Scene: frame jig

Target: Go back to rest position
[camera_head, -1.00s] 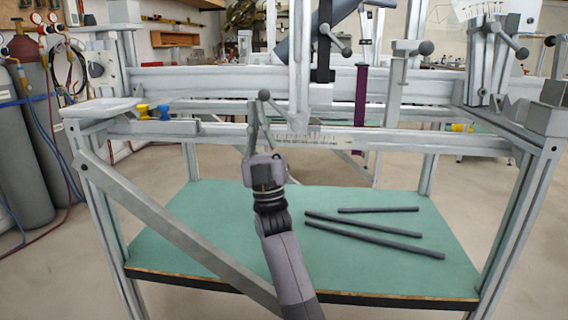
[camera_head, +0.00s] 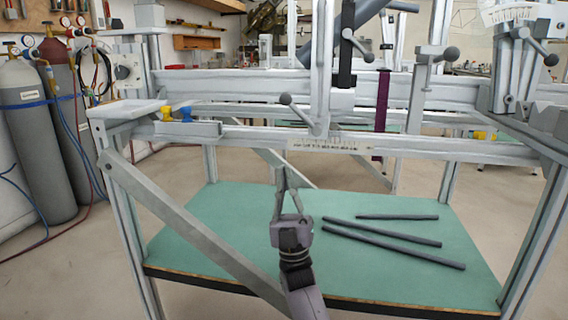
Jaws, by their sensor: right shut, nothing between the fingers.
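My right gripper (camera_head: 286,172) is in the lower middle of the head view. Its fingers point up and meet at the tips, with nothing between them. It shows in front of the green lower shelf, below the scale on the jig's front rail (camera_head: 420,148), and looks apart from the frame jig. My right arm comes in from the bottom edge. My left gripper is not in view.
Three dark tubes (camera_head: 397,216) lie on the green shelf (camera_head: 210,215) right of my gripper. A diagonal brace (camera_head: 180,218) crosses at left. A clamp lever (camera_head: 297,108) hangs above. Gas cylinders (camera_head: 35,140) stand at far left. Bare floor surrounds the jig.

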